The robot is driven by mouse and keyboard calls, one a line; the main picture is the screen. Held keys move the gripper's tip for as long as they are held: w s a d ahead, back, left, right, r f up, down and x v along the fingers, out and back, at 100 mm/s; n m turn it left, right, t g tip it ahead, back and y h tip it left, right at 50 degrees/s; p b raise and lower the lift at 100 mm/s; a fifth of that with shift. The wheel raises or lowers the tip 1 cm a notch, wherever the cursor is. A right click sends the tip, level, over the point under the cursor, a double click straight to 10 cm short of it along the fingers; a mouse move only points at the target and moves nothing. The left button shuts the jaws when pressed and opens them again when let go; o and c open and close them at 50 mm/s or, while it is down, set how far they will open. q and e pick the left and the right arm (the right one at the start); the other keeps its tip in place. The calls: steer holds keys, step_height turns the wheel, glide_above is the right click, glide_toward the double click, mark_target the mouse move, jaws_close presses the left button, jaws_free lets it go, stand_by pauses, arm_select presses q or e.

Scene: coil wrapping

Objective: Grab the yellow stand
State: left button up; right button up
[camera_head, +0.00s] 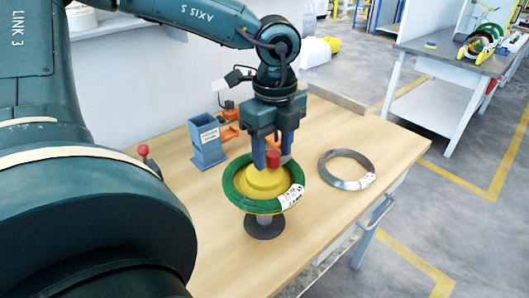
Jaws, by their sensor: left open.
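The yellow stand (264,184) is upright on the wooden table, with a red knob (273,159) on top and a dark round base (265,226). A green coil (237,196) with a white label lies around the yellow stand. My left gripper (273,160) points down at the red knob, its blue fingers on either side of it. The gripper is open; whether the fingers touch the knob cannot be told. My right gripper is not in view.
A grey wire coil (331,179) lies on the wooden table (330,225) to the right. A blue-grey holder (207,142) and orange parts (230,132) stand behind left. A red-knobbed lever (144,151) is at left. A second workbench (440,62) stands back right.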

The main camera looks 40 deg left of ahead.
arm_select(q)
jaws_close()
stand_by(0.3)
steer(key=shift+r, duration=0.1)
